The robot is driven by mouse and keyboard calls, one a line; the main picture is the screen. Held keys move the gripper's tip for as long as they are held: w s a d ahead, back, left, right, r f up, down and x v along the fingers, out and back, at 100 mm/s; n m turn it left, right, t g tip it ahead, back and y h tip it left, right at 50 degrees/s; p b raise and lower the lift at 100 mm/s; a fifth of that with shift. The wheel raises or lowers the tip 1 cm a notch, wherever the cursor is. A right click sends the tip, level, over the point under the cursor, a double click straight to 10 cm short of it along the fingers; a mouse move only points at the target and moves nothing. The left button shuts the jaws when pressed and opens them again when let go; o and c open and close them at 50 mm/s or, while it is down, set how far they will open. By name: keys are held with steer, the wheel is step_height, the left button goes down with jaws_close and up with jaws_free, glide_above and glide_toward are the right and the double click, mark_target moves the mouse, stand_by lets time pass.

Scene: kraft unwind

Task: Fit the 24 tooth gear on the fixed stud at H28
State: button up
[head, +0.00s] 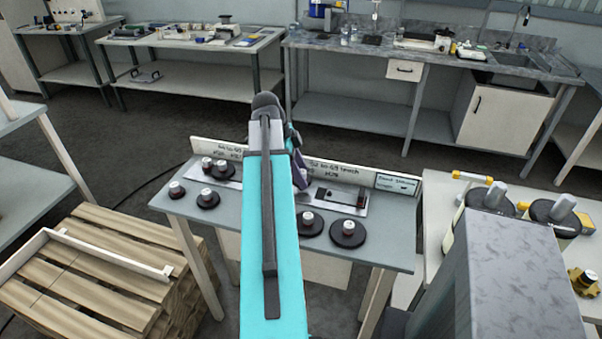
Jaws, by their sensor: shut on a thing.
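My turquoise arm (272,250) reaches forward over a grey work table (390,250). A dark and purple part of my wrist (300,172) shows just right of the arm. My jaws and anything in them are hidden behind the arm. A metal plate (322,203) lies under the right-hand sign (338,174), whose small lettering seems to end in H28. Parts on this plate are small, so I cannot tell which one is the fixed stud. Several dark round gears with pale or reddish hubs stand on the table, including one front right (348,233) and one left (208,199). I cannot read their tooth counts.
A second plate and sign (215,149) sit at the table's back left. A small label card (397,184) is at the back right. Wooden pallets (100,270) stand left, and a grey block (515,280) stands close at right. Benches line the back wall; floor lies between.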

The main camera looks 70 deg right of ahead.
steer(key=shift+f, duration=0.15)
steer(key=shift+f+b, duration=0.6)
steer(key=shift+f, duration=0.5)
steer(key=shift+f, duration=0.25)
stand_by(0.3)
steer(key=o, duration=1.5)
steer(key=shift+r, duration=0.1)
steer(key=shift+b+v, duration=1.4)
steer(key=shift+v, duration=5.45)
steer(key=shift+w, duration=0.15)
